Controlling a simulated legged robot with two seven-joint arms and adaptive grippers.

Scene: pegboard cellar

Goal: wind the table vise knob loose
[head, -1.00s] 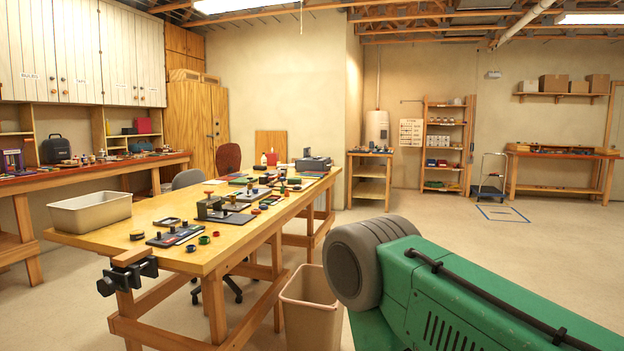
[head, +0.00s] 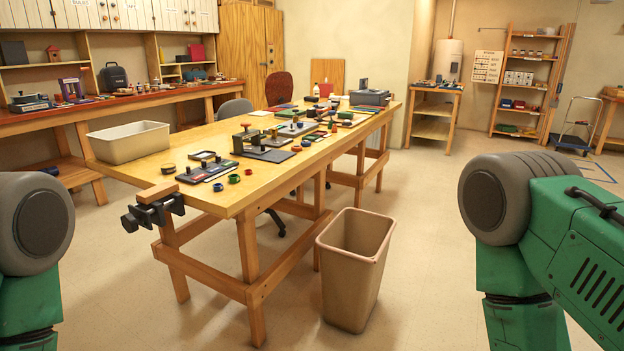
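The table vise (head: 152,210) is a dark clamp with a wooden jaw piece on top. It is fixed to the near left corner of the wooden workbench (head: 222,199). Its dark knob (head: 130,223) sticks out at the vise's left end, small in this view. Green and grey parts of my two arms show at the left and right edges of the head view. Neither of my grippers is in view, and no part of my arms touches the vise.
A beige waste bin (head: 352,272) stands on the floor right of the bench's front leg. A cream tub (head: 128,142) and several small parts lie on the bench. A grey chair (head: 235,110) stands behind it. The floor in front of the vise is clear.

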